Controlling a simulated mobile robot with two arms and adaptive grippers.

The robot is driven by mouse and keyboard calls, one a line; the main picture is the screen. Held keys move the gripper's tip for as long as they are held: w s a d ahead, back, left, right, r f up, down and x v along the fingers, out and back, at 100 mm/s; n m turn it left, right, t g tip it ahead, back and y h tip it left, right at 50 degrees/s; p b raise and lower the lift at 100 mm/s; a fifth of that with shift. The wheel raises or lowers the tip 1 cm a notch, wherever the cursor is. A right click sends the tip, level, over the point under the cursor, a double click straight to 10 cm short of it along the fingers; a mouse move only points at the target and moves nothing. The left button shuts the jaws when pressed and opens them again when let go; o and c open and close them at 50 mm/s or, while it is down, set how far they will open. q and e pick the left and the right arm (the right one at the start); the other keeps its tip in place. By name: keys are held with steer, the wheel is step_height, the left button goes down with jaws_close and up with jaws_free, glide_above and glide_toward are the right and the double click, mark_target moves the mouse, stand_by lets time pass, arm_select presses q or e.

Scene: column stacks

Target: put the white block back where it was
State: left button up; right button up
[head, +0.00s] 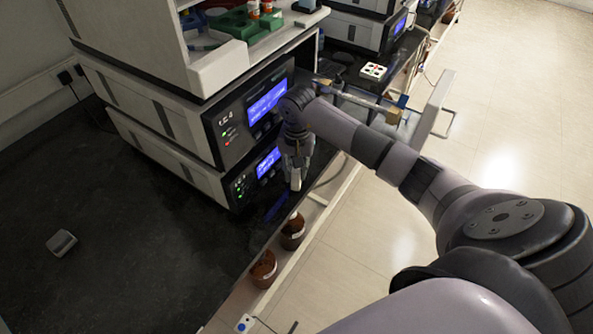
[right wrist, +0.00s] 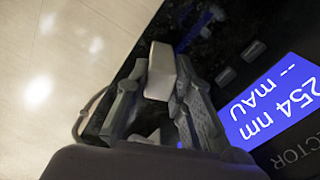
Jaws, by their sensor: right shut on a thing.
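The white block (head: 296,184) is between the fingertips of my right gripper (head: 295,166) in the head view. The gripper points down, close in front of the stacked instruments and over the front strip of the dark bench. In the right wrist view the block (right wrist: 160,70) sticks out beyond the fingers of the right gripper (right wrist: 160,92), which are shut on it. Whether the block touches the bench is hard to tell. My left gripper is in neither view.
The instrument stack (head: 166,129) with lit blue displays stands beside the gripper. A small grey item (head: 62,243) lies on the dark bench (head: 130,270), which is otherwise largely clear at left. Brown bottles (head: 263,269) stand below the bench's front edge.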

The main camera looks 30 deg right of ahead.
steer(key=shift+f+b, duration=0.25)
steer(key=shift+b, duration=0.05)
steer(key=o, duration=0.9)
steer(key=shift+r, duration=0.1)
steer(key=shift+c, duration=0.2)
steer(key=shift+r+p, duration=0.2)
steer(key=shift+p, duration=0.1)
steer(key=shift+r, duration=0.25)
step_height(320, 180, up, 12)
steer(key=b, duration=0.2)
steer(key=shift+f, duration=0.25)
